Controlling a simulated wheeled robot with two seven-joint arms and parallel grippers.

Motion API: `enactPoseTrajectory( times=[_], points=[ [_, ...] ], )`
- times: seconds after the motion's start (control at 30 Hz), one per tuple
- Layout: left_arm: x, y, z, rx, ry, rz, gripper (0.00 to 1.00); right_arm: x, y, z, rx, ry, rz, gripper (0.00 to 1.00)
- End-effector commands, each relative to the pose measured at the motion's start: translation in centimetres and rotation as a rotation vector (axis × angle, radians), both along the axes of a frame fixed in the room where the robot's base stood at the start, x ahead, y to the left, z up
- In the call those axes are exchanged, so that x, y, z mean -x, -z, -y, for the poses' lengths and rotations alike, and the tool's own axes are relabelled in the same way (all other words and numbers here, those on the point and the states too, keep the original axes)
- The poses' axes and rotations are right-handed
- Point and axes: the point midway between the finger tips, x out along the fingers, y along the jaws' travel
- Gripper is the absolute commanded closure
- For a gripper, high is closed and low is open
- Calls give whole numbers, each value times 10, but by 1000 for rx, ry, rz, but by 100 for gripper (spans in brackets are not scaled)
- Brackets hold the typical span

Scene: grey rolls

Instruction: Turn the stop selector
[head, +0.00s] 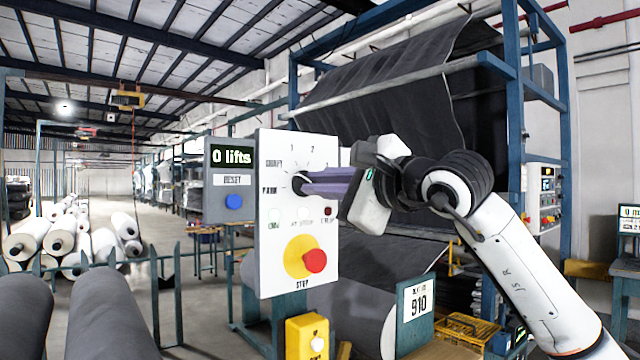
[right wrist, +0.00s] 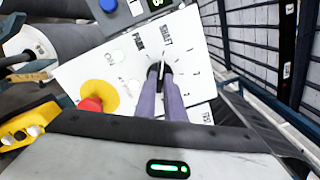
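A white panel (head: 264,230) carries a dial with a small black knob (head: 299,184), ringed by tick marks, numbers and words; one word reads like PARK. The knob also shows in the right wrist view (right wrist: 160,68). Lower on the panel, a yellow disc with a red knob (head: 315,261) sits above the word STOP. My right gripper (head: 306,184) reaches in from the right; its purple fingers (right wrist: 160,76) are close together with the black knob between their tips. The fingers partly hide the knob, so its exact pointing is unclear. My left gripper is out of view.
A grey box (head: 220,206) left of the panel shows "0 lifts" and a blue button (head: 233,201). A yellow box (head: 307,337) hangs below the panel. A dark fabric roll on a blue frame (head: 515,130) stands behind my right arm. White rolls (head: 62,238) lie at left.

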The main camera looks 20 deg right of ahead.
Motion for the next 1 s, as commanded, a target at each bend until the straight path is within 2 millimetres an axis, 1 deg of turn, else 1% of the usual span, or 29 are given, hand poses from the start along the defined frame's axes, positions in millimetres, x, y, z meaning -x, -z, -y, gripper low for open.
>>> enactPoseTrajectory(
  times=[0.27, 0.47, 0.67, 1.0],
  points=[
    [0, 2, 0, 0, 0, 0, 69, 0, 1, 0, -16, 0, -6, 100],
    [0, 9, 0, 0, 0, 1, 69, 0, 2, -1, -88, -1, -32, 100],
    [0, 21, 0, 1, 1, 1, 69, 0, 2, 0, -230, -2, -82, 100],
    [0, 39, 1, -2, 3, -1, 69, 0, 2, 0, -532, -1, -193, 100]
  ],
)
